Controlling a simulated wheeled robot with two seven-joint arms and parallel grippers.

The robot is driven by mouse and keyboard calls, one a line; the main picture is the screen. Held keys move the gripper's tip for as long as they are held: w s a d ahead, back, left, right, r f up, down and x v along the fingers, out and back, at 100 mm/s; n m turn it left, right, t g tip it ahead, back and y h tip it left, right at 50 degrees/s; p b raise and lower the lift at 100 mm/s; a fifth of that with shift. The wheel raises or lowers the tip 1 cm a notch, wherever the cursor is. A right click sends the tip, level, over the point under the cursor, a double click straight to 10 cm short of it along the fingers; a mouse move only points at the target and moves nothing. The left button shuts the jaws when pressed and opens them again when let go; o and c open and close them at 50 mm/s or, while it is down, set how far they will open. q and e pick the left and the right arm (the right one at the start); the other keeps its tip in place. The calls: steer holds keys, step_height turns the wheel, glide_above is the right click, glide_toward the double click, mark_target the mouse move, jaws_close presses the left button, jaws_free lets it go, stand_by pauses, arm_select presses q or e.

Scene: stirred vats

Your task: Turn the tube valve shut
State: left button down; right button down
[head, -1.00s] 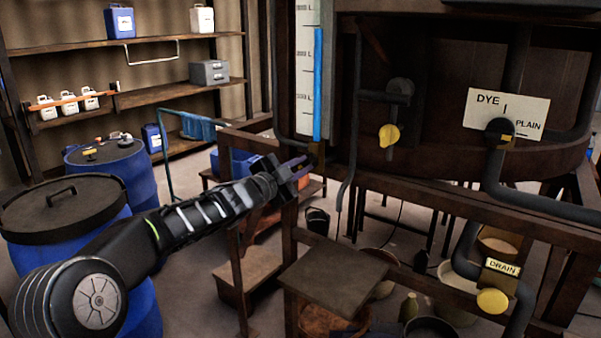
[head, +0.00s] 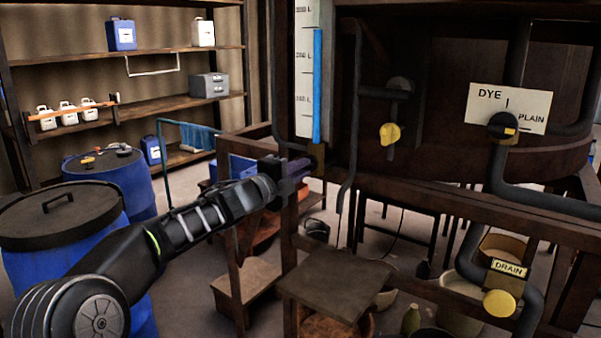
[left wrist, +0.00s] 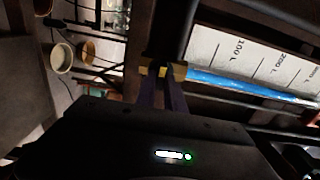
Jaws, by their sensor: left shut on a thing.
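The tube valve is a small yellow-brass handle (left wrist: 163,70) at the foot of the sight tube. The tube (head: 317,85) holds a blue column beside a white litre scale. In the left wrist view the handle lies roughly in line with the blue tube (left wrist: 245,84). My left gripper (head: 303,166) reaches in from the left at the tube's foot. In the left wrist view its fingers (left wrist: 163,80) are shut on the handle. In the head view the valve is small, dark and partly hidden by the fingers. My right gripper is not in view.
A wooden frame beam (head: 440,200) runs below the vat. Blue drums (head: 110,180) stand at left. A wooden stool (head: 335,283) stands below.

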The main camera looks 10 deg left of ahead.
arm_select(q)
steer(key=shift+f, duration=0.1)
stand_by(0.3)
steer(key=c, duration=1.4)
jaws_free()
steer(key=shift+c, duration=0.2)
steer(key=b+v, duration=0.1)
steer(key=v, duration=0.6)
steer(key=shift+s, duration=0.35)
steer(key=shift+a, duration=0.15)
